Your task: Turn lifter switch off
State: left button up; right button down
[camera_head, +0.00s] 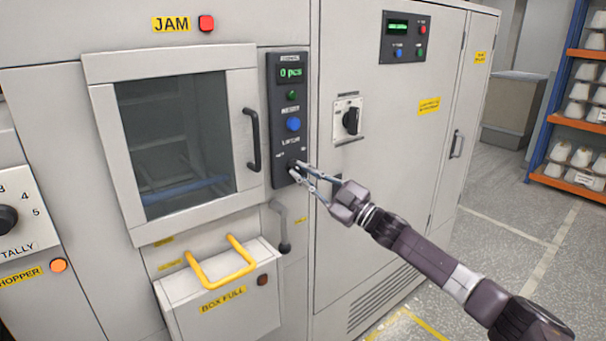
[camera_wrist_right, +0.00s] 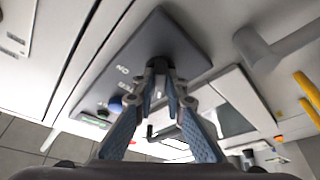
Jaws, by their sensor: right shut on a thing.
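The lifter switch (camera_wrist_right: 158,64) is a small black knob at the lower end of the dark control panel (camera_head: 283,100). The panel carries a green "0 pcs" display (camera_head: 291,72), a green button (camera_head: 292,95) and a blue button (camera_head: 293,124) above it. My right gripper (camera_head: 297,170) reaches in from the lower right with its fingertips at the switch. In the right wrist view, its two fingers (camera_wrist_right: 160,88) close on the knob from both sides. The fingers partly hide the knob, and I cannot tell its exact angle. My left gripper is not in view.
A windowed door with a black handle (camera_head: 251,140) is left of the panel. A rotary switch (camera_head: 351,121) sits on the cabinet to the right. Open floor lies further right.

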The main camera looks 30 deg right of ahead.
jog(key=c, duration=2)
grip_release()
jog(key=shift+o, duration=0.2)
jog(key=shift+s+d+f, duration=0.15)
jog(key=shift+s+f, duration=0.1)
jog(key=shift+s, duration=0.2)
jog(key=v, duration=1.1)
jog(key=shift+r, duration=0.1)
